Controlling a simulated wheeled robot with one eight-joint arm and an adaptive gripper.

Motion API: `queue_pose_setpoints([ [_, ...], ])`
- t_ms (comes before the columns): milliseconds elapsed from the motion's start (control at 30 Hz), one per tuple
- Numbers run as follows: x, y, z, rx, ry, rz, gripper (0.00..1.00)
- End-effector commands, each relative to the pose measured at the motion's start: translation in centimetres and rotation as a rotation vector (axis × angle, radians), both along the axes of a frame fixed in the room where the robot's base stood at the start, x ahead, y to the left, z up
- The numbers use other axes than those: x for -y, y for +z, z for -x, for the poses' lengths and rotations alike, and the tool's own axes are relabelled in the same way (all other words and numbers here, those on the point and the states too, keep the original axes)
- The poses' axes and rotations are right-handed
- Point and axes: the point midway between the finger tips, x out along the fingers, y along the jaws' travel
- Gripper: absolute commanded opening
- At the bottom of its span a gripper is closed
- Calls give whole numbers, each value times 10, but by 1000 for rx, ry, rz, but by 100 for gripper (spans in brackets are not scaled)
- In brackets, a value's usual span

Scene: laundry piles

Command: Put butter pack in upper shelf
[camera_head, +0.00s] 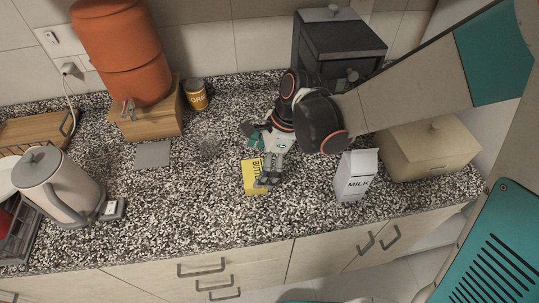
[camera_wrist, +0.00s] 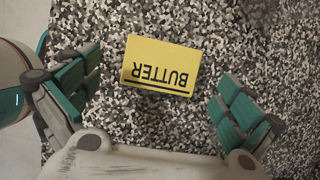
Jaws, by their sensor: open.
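The yellow butter pack (camera_head: 251,180) lies on the speckled countertop, partly covered by my gripper in the head view. In the wrist view the butter pack (camera_wrist: 161,65) lies with its label upside down, ahead of and between the spread fingers. My gripper (camera_head: 267,182) points down over the pack's right side in the head view. In the wrist view my gripper (camera_wrist: 160,95) is open and empty, with bare counter between each finger and the pack. I cannot tell its exact height above the counter. No upper shelf shows in either view.
A milk carton (camera_head: 356,175) stands right of my gripper, with a beige box (camera_head: 428,150) beyond it. A kettle (camera_head: 58,187) is at left. The counter (camera_head: 190,215) left of the butter is clear.

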Motion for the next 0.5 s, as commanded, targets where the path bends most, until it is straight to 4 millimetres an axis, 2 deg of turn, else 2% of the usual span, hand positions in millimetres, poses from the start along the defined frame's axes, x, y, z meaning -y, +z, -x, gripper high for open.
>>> queue_pose_setpoints([
  [333,-12,-42,1,0,1,0,100],
  [500,-16,-48,1,1,0,0,100],
])
